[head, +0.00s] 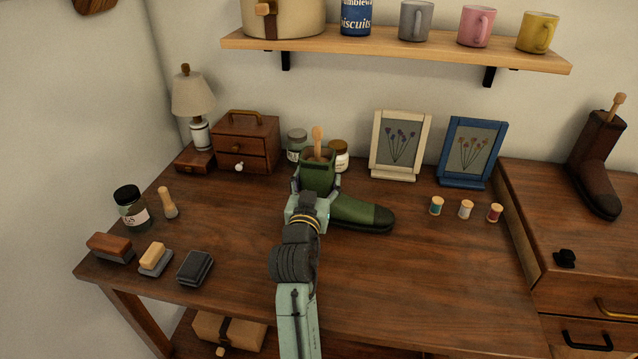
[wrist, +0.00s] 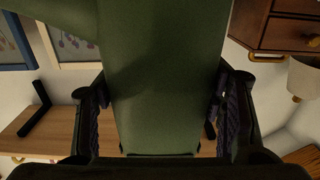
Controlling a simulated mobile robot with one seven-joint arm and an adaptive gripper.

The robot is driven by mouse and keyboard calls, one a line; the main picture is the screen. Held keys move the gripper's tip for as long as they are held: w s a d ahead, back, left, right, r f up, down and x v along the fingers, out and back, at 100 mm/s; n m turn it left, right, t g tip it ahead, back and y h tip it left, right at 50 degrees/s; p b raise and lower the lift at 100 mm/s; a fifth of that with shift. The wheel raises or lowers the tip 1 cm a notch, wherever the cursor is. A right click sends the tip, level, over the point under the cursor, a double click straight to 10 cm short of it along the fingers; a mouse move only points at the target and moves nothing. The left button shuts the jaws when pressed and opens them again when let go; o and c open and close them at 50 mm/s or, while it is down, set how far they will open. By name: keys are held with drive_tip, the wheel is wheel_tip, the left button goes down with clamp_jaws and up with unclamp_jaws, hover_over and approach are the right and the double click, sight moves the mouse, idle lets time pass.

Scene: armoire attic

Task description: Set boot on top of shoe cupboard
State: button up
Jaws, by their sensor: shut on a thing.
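A green boot (head: 350,211) with a dark toe cap and a wooden boot-tree handle in its top stands upright at the middle of the table, toe to the right. I cannot tell whether its sole touches the tabletop. My gripper (head: 314,192) is shut on its shaft. In the wrist view the green shaft (wrist: 160,75) fills the space between both fingers. A cupboard (head: 545,225) with black and brass handles stands against the table's right end and looks like the shoe cupboard.
A brown boot (head: 592,170) and a small black object (head: 565,258) occupy the cupboard top. A shelf (head: 400,48) with mugs hangs above. Jars stand behind the boot. The front right tabletop is clear.

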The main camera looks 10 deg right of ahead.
drive_tip(key=shift+s+r, duration=0.15)
drive_tip(key=shift+r, duration=0.1)
drive_tip(key=shift+f, duration=0.2)
drive_tip(key=o, duration=2)
drive_tip(key=shift+c, duration=0.2)
drive_tip(key=shift+r, duration=0.1)
drive_tip(key=shift+s+a, duration=0.15)
drive_tip(key=shift+s, duration=0.05)
drive_tip(key=v, duration=1.1)
drive_tip(key=shift+s+b, duration=0.25)
drive_tip(key=shift+b, duration=0.15)
drive_tip(key=shift+a, duration=0.1)
